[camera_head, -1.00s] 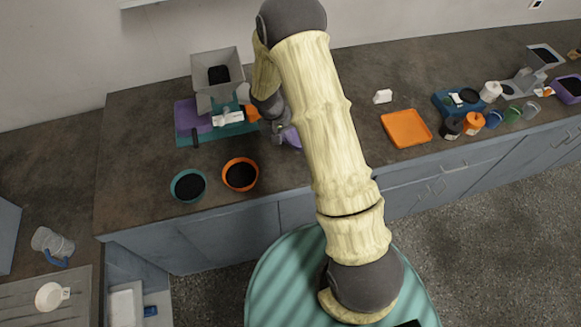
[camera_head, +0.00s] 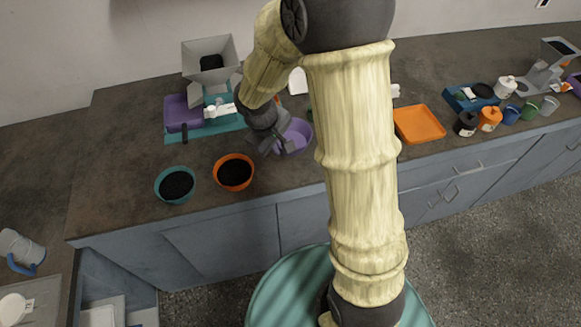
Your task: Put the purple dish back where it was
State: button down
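The purple dish (camera_head: 299,136) is a shallow round bowl on or just above the dark counter, right of the orange bowl. It looks empty, and my arm is close to its right side. My gripper (camera_head: 277,145) is at the dish's left edge, with its fingers pointing down toward the rim. Whether the fingers are closed on the rim or only beside it is too small to tell. The grey sieve shaker (camera_head: 188,60), with dark material in its hopper, stands behind to the left.
An orange bowl (camera_head: 219,176) and a teal bowl (camera_head: 160,190), both with dark contents, stand near the counter's front edge. An orange tray (camera_head: 419,124) lies to the right of my arm. Several small jars and cups stand farther right. The counter's left front is clear.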

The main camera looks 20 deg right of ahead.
jog(key=b, duration=0.1)
send_over(280, 174)
jog(key=f, duration=0.6)
jog(key=shift+s+a+f, duration=0.15)
jog(key=shift+s+a, duration=0.15)
jog(key=shift+a, duration=0.05)
jog(key=shift+f+b, duration=0.4)
jog(key=shift+f, duration=1.5)
jog(key=c, duration=2.1)
grip_release()
jog(key=shift+f, duration=0.1)
jog(key=o, duration=0.4)
